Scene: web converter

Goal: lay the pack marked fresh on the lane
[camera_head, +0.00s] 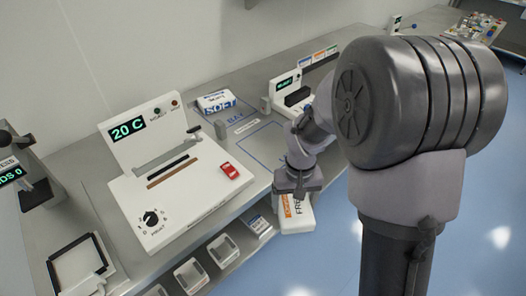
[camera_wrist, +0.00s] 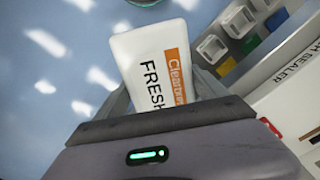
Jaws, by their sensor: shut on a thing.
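The pack marked FRESH is white with an orange band; it shows below my gripper in the head view (camera_head: 304,219) and fills the middle of the wrist view (camera_wrist: 143,52). My gripper (camera_head: 298,188) is shut on it, one finger on each side in the wrist view (camera_wrist: 162,92). The pack hangs past the bench's front edge, over the blue floor. A blue-outlined area (camera_head: 262,147) lies on the bench top just left of my gripper; its printed words are too small to read, so I cannot tell if it is the lane. My arm hides part of it.
A white pack marked SOFT (camera_head: 216,103) lies behind the outlined area. A white sealer (camera_head: 178,195) with a 20 C display stands to the left. Another display unit (camera_head: 287,92) stands at the back. Small white bins (camera_head: 222,248) sit below the bench edge.

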